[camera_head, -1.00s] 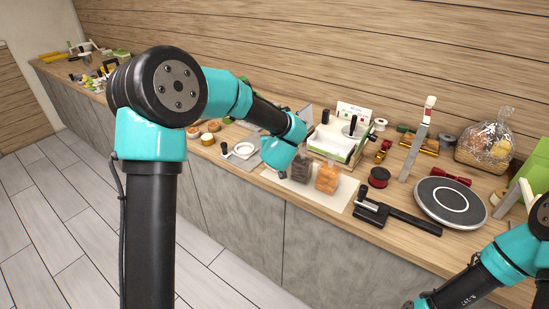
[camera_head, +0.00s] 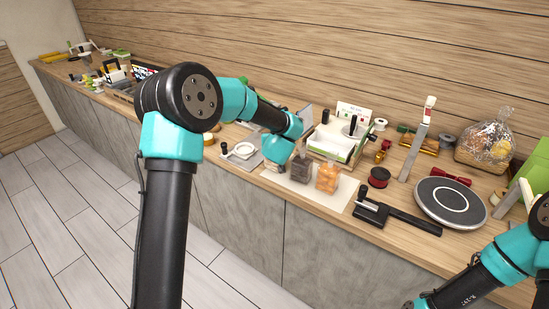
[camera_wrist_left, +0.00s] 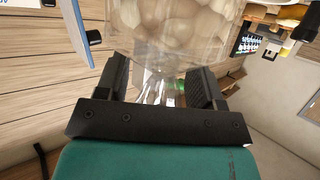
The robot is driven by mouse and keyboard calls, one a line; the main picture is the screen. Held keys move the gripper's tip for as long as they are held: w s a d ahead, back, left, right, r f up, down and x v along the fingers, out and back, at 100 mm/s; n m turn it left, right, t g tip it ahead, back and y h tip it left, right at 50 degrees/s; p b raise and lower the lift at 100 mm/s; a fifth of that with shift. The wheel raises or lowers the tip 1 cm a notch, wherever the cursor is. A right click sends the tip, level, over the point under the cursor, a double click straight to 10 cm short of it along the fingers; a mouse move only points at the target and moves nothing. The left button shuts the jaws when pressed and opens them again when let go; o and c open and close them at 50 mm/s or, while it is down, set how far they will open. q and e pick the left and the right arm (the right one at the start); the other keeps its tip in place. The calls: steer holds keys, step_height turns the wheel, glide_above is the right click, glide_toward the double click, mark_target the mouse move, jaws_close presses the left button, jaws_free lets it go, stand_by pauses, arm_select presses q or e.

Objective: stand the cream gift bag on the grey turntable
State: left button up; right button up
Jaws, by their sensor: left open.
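The grey turntable (camera_head: 451,202), a round disc with a pale ring, lies empty at the right of the counter. In the left wrist view, a clear bag with pale cream round contents (camera_wrist_left: 175,22) is just beyond my left gripper (camera_wrist_left: 158,86). Its gathered clear neck shows between the open fingers, which do not visibly clamp it. I cannot tell for sure that this is the cream gift bag. In the head view, my left wrist hides the left gripper and whatever is under it. My right arm enters at lower right; its gripper is out of view.
A dark-filled clear bag (camera_head: 301,168) and an orange-filled one (camera_head: 327,178) stand on a pale mat (camera_head: 334,199). A black tool (camera_head: 397,214) lies between mat and turntable. A red spool (camera_head: 379,177), an upright grey post (camera_head: 415,145) and a wrapped basket (camera_head: 485,147) stand nearby.

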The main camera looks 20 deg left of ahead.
arm_select(q)
steer(key=shift+c, duration=0.3)
jaws_close()
stand_by(0.6)
